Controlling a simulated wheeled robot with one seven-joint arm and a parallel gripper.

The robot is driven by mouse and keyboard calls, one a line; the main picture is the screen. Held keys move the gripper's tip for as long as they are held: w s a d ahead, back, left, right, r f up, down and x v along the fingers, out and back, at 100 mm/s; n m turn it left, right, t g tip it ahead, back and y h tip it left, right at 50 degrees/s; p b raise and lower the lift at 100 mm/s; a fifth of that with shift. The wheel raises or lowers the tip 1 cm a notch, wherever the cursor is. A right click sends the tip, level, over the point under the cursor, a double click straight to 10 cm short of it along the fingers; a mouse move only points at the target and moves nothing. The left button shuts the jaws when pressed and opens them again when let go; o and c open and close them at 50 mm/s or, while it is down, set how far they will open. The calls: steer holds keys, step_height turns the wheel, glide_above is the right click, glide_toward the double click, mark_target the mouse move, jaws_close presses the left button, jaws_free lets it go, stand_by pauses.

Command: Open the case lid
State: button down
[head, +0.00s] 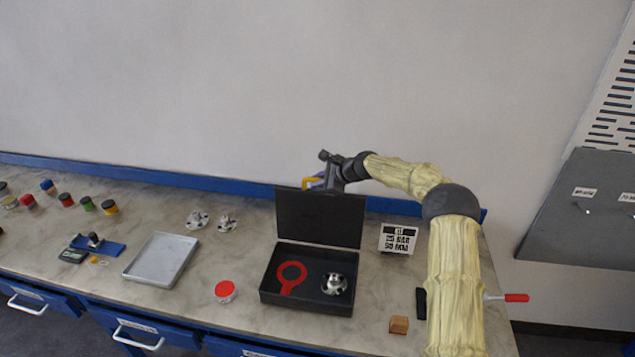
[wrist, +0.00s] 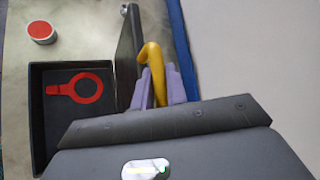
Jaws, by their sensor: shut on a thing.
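The black case (head: 275,296) stands on the bench with its lid (head: 320,218) raised about upright at the back. In the wrist view, the lid (wrist: 128,50) shows nearly edge-on beside the open case (wrist: 38,110). My gripper (head: 316,182) is at the lid's top edge, on the wall side. Its purple fingers (wrist: 160,88) are shut on a yellow curved handle (wrist: 151,58) by the lid. Where the handle joins the lid is hidden. Inside the case lie a red ring-shaped piece (head: 288,277) and a silver flanged part (head: 335,284).
A red-capped jar (head: 225,290) and grey tray (head: 160,260) stand left of the case. A label stand (head: 397,239) and wooden block (head: 399,325) are on its right. The blue back rail (head: 250,187) and wall are close behind the lid.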

steer(key=c, duration=1.4)
jaws_free()
steer(key=shift+s+d, duration=0.1)
steer(key=b+v, duration=0.6)
steer(key=v, duration=1.1)
steer(key=shift+r, duration=0.15)
